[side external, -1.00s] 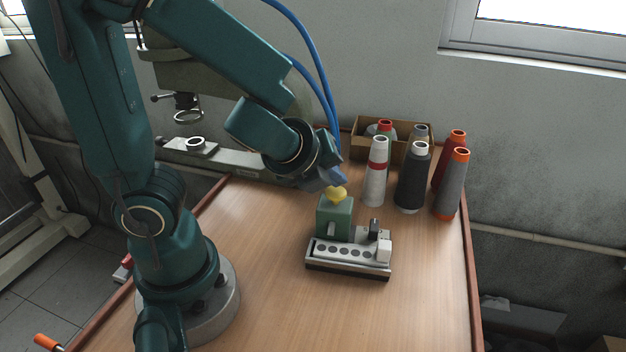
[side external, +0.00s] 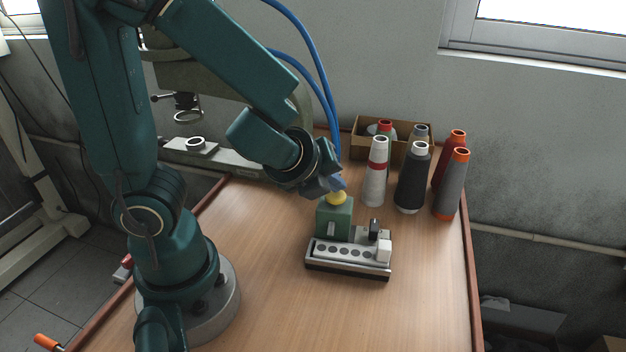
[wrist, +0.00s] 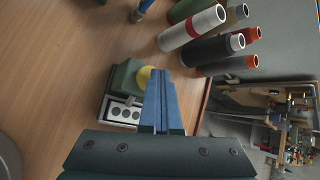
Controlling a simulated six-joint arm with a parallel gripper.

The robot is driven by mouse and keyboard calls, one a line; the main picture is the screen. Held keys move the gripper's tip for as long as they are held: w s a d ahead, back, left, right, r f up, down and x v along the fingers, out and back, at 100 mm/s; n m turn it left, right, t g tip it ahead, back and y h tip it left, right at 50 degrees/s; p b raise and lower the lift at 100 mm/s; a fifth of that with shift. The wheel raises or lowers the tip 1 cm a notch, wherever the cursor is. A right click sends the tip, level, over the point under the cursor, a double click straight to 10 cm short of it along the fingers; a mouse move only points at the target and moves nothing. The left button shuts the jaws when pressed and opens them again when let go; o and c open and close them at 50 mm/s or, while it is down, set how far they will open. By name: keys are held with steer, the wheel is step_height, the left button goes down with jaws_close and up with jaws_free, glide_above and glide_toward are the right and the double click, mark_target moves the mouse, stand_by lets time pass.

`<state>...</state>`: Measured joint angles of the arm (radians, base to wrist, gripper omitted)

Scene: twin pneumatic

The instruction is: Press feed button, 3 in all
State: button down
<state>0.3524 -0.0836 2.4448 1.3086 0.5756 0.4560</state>
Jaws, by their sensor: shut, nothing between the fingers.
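The feed button is a yellow knob (side external: 337,197) on top of a green box (side external: 334,220) at the back of a small feeder unit. The unit's front is a light metal block (side external: 345,252) with a row of dark round holes. My gripper (side external: 332,186) is shut and empty, with its blue fingers right at the top of the yellow button. The fingers cover part of the button; whether they touch it is hard to tell. In the wrist view the shut blue fingers (wrist: 161,80) overlap the button (wrist: 144,77), which shows to their left.
Several thread cones stand behind and right of the unit, including a white one with a red band (side external: 376,172) and a black one (side external: 413,180). A cardboard box (side external: 396,140) is behind them. The wooden table (side external: 270,300) is clear in front.

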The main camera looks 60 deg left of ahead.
mark_target(333, 198)
steer(key=shift+f, duration=0.35)
stand_by(0.5)
steer(key=shift+r, duration=1.35)
steer(key=shift+r, duration=0.1)
steer(key=shift+r, duration=2.4)
step_height(333, 198, up, 4)
steer(key=shift+f, duration=0.1)
stand_by(0.4)
steer(key=shift+f, duration=0.1)
